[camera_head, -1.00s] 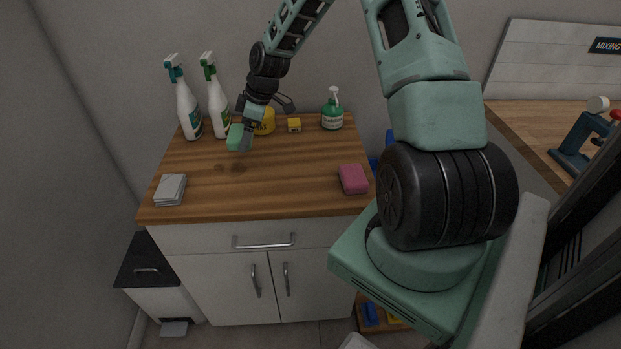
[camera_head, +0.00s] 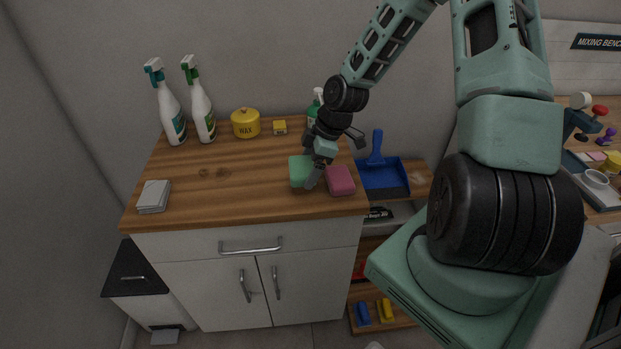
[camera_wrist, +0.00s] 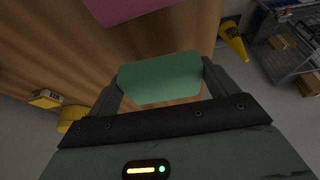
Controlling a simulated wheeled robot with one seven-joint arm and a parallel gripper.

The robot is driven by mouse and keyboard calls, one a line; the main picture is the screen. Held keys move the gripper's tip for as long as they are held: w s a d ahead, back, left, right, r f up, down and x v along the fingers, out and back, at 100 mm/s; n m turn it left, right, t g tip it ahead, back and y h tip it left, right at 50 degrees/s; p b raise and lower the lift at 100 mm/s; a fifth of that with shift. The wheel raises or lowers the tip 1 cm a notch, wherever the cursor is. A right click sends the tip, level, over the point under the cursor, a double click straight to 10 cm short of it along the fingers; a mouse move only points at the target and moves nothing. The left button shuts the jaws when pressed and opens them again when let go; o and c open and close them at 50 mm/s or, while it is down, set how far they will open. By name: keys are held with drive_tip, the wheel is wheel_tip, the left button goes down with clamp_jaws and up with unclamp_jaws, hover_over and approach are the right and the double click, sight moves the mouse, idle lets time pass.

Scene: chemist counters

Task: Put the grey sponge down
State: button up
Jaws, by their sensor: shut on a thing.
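My gripper (camera_head: 310,168) is shut on a green sponge (camera_head: 296,171), which looks green rather than grey. The sponge also shows between the two fingers in the wrist view (camera_wrist: 160,78). It is over the right part of the wooden counter (camera_head: 240,188), just left of a pink sponge (camera_head: 341,181). I cannot tell whether it touches the counter top. A stack of flat grey pieces (camera_head: 154,196) lies at the counter's front left; I cannot tell what they are.
Two spray bottles (camera_head: 171,112) (camera_head: 202,110), a yellow wax tin (camera_head: 245,123) and a small yellow box (camera_head: 280,128) stand along the back. A green bottle (camera_head: 318,98) is partly hidden behind my gripper. A blue dustpan (camera_head: 383,175) is right of the counter. The counter's middle is clear.

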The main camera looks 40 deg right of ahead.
drive_tip(key=shift+f, duration=2.1)
drive_tip(key=shift+f, duration=0.2)
drive_tip(key=o, duration=0.9)
drive_tip(key=shift+c, duration=0.2)
